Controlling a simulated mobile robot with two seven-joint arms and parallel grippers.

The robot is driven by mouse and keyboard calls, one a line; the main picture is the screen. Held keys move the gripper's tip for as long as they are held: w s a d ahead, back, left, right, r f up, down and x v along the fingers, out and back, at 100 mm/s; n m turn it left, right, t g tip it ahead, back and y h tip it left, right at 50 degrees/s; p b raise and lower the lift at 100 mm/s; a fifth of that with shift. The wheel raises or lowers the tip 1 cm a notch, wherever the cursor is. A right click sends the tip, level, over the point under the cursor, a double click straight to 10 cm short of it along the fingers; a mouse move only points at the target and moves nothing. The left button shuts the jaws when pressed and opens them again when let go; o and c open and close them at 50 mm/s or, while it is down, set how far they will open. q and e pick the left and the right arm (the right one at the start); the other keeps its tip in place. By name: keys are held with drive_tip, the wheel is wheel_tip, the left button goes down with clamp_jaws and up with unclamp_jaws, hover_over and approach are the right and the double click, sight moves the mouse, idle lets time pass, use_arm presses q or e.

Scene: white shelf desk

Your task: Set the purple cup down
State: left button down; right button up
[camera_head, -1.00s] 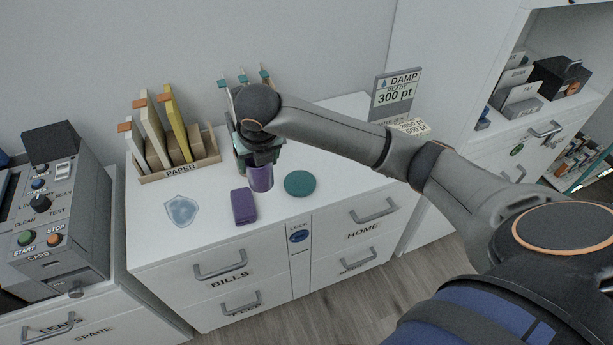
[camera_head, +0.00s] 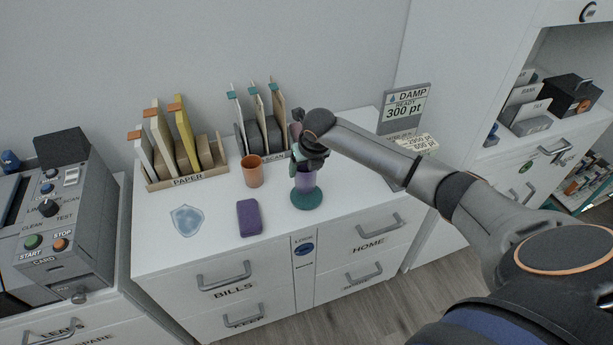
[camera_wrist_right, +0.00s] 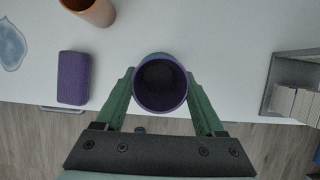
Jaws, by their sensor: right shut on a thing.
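The purple cup (camera_head: 305,184) is upright at the green round coaster (camera_head: 307,199) on the white desk top. I cannot tell whether its base touches the coaster. My right gripper (camera_head: 304,168) is shut on the cup from above. In the right wrist view the gripper's green fingers (camera_wrist_right: 160,97) lie on either side of the cup (camera_wrist_right: 161,84), whose open mouth faces the camera and looks empty. A bit of the coaster's green shows behind its rim. My left gripper is not in view.
An orange cup (camera_head: 253,172) stands left of the purple one. A purple block (camera_head: 249,217) and a pale blue patch (camera_head: 187,220) lie further left. File racks labelled PAPER (camera_head: 190,181) and SCAN line the back. A DAMP sign (camera_head: 404,108) stands at right.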

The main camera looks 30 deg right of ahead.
drive_tip(key=shift+w+d+f, duration=0.1)
drive_tip(key=shift+d+f, duration=0.05)
drive_tip(key=shift+f, duration=0.75)
drive_tip(key=shift+d+f, duration=0.1)
drive_tip(key=shift+f, duration=0.75)
drive_tip(key=shift+f, duration=0.1)
drive_tip(key=o, duration=1.5)
